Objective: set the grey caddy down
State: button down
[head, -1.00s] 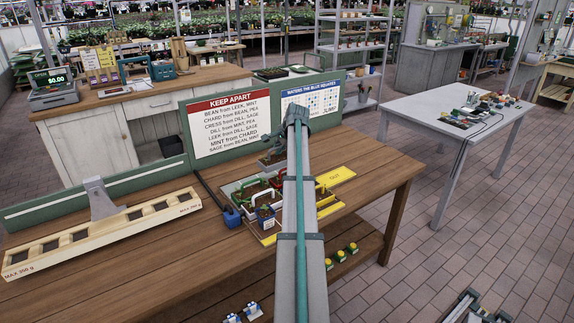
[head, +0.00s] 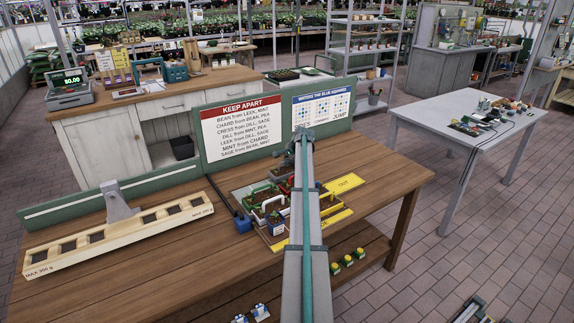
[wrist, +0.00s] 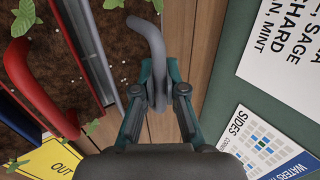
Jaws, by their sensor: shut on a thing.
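The grey caddy's curved handle (wrist: 152,38) runs between the teal fingers of my gripper (wrist: 163,92) in the wrist view. My gripper is shut on it. Dark soil and small leaves show beside the handle; the rest of the caddy is largely cut off or hidden. A caddy with a red handle (wrist: 35,85) and dark soil lies close on the left in the wrist view.
Caddies with green (head: 262,190) and white (head: 272,201) handles stand on the wooden table (head: 165,250). A yellow OUT plate (head: 345,183) lies right of my arm. The green board with the KEEP APART sign (head: 243,130) stands behind. The table's left front is clear.

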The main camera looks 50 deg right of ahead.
jog(key=shift+f, duration=0.95)
jog(key=shift+f, duration=0.15)
jog(key=c, duration=1.2)
grip_release()
jog(key=shift+c, duration=0.2)
jog(key=shift+r, duration=0.25)
jog(key=b+v, duration=0.2)
jog(key=v, duration=1)
jog(key=shift+s+f, duration=0.1)
